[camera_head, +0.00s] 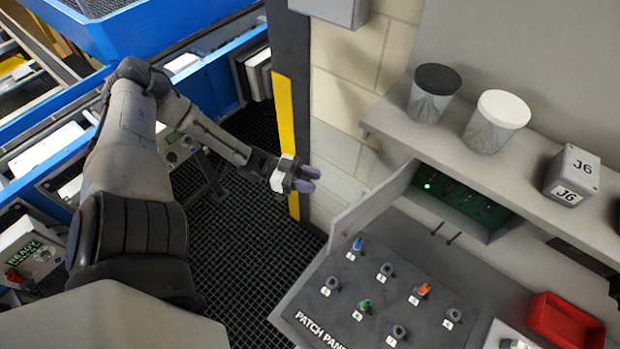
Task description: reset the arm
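My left arm comes in from the left and bends back toward the middle of the camera_head view. My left gripper (302,180) is at its end, with purple fingertips pointing right. It hangs in free air in front of the yellow-striped post and pale block wall, to the left of the patch panel. I see nothing held in it, but the fingers are small and I cannot tell how far apart they are. My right gripper is not in view.
The patch panel (335,318) has several numbered sockets, some with coloured plugs. An open grey door (372,208) stands behind it. A shelf (450,150) holds two jars and a J6 box (573,175). A red bin (565,322) is at lower right. Blue conveyor (150,28) is at left.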

